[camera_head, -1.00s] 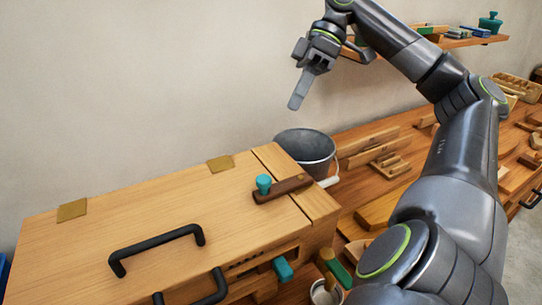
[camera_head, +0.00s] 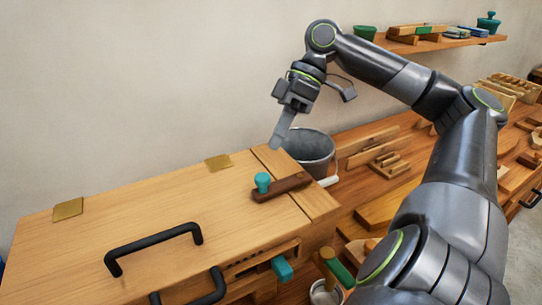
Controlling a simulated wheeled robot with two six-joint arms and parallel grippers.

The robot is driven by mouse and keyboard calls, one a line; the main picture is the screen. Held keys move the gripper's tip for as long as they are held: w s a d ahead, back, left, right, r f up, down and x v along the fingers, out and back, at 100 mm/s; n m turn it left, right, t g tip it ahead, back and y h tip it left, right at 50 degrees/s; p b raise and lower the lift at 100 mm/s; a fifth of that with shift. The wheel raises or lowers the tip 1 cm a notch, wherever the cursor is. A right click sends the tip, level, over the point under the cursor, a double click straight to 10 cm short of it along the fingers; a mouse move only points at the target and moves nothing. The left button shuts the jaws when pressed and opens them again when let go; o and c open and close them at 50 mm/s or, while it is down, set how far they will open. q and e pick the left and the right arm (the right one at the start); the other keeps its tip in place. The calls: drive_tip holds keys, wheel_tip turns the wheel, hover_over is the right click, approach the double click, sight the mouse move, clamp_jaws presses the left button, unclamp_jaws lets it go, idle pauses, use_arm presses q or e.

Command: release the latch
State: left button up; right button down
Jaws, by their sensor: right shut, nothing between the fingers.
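The latch (camera_head: 284,187) is a dark brown wooden bar with a teal knob (camera_head: 263,181) at its left end. It lies on top of a light wooden chest (camera_head: 215,200), across the seam between the lid and the strip at its right end. My right gripper (camera_head: 277,143) is shut and empty. It points down in the air above and behind the latch, apart from it, in front of the grey bucket's left edge in the picture. My left gripper is not in view.
A black handle (camera_head: 155,245) stands up from the lid. A grey bucket (camera_head: 309,152) is behind the chest's right end. Wood pieces (camera_head: 389,163) lie on the bench to the right. A shelf (camera_head: 430,44) hangs on the wall. A teal knob (camera_head: 282,268) juts from the chest's front.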

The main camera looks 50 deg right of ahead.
sight(283, 179)
drive_tip(key=shift+x, duration=0.95)
drive_tip(key=shift+s+a+f, duration=0.15)
drive_tip(key=shift+s+a, duration=0.05)
drive_tip(key=shift+a, duration=0.15)
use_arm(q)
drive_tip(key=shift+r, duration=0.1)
use_arm(e)
drive_tip(key=shift+s+a, duration=0.45)
drive_tip(key=shift+a, duration=0.2)
drive_tip(key=shift+s+a, duration=0.45)
drive_tip(key=shift+a, duration=0.2)
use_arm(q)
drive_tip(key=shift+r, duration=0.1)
use_arm(e)
drive_tip(key=shift+p, duration=0.5)
drive_tip(key=shift+a, duration=0.1)
drive_tip(key=shift+s+p, duration=0.25)
drive_tip(key=shift+p, duration=0.05)
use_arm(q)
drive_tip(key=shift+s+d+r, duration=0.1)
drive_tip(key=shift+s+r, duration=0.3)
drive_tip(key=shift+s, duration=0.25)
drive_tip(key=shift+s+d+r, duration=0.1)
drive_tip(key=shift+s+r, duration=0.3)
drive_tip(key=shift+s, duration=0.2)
use_arm(e)
drive_tip(key=shift+w, duration=0.15)
